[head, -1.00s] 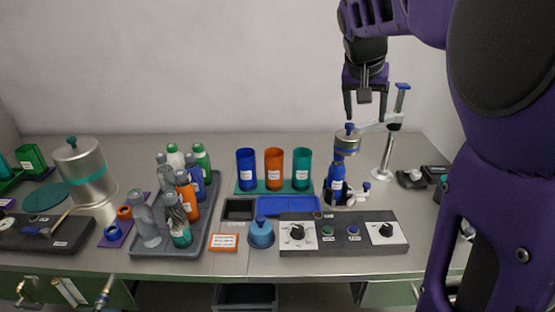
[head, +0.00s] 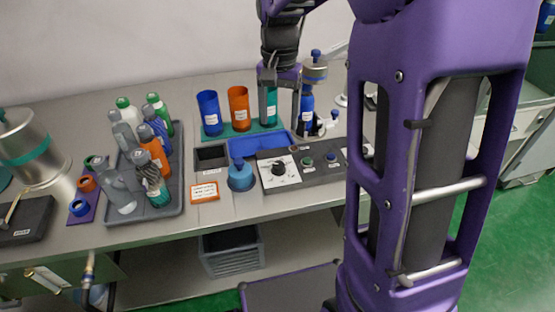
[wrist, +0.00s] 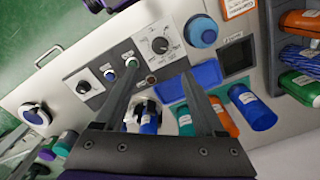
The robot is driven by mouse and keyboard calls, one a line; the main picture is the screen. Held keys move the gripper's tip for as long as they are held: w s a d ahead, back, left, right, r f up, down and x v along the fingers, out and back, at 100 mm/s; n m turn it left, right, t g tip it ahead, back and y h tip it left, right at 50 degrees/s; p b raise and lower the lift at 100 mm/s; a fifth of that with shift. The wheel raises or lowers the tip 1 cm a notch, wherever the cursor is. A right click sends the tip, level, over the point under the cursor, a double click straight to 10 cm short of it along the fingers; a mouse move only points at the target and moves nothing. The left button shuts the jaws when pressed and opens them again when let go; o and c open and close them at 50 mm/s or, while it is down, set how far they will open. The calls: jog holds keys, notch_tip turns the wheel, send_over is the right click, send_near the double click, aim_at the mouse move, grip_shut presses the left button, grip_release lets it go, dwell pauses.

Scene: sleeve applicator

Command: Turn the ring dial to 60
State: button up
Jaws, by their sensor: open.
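A dark control panel (head: 310,166) lies near the front of the bench. On its left part is a white scale plate with a black dial knob (head: 281,168). The same dial shows at the top of the wrist view (wrist: 160,45); its numbers are too small to read. A second black knob on a white plate (wrist: 82,87) sits at the panel's other end. I cannot read which is labelled ring. My gripper (head: 282,115) is open and empty, pointing down above the bench behind the panel. Its fingers (wrist: 158,72) reach toward the panel in the wrist view, apart from the knobs.
Blue, orange (head: 238,106) and teal cups stand behind. A bottle rack (head: 170,195) is at left. My arm hides the panel's right end.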

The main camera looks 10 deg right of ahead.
aim_at(279, 164)
notch_tip(279, 164, down, 14)
jog(key=shift+b, duration=1.2)
grip_shut()
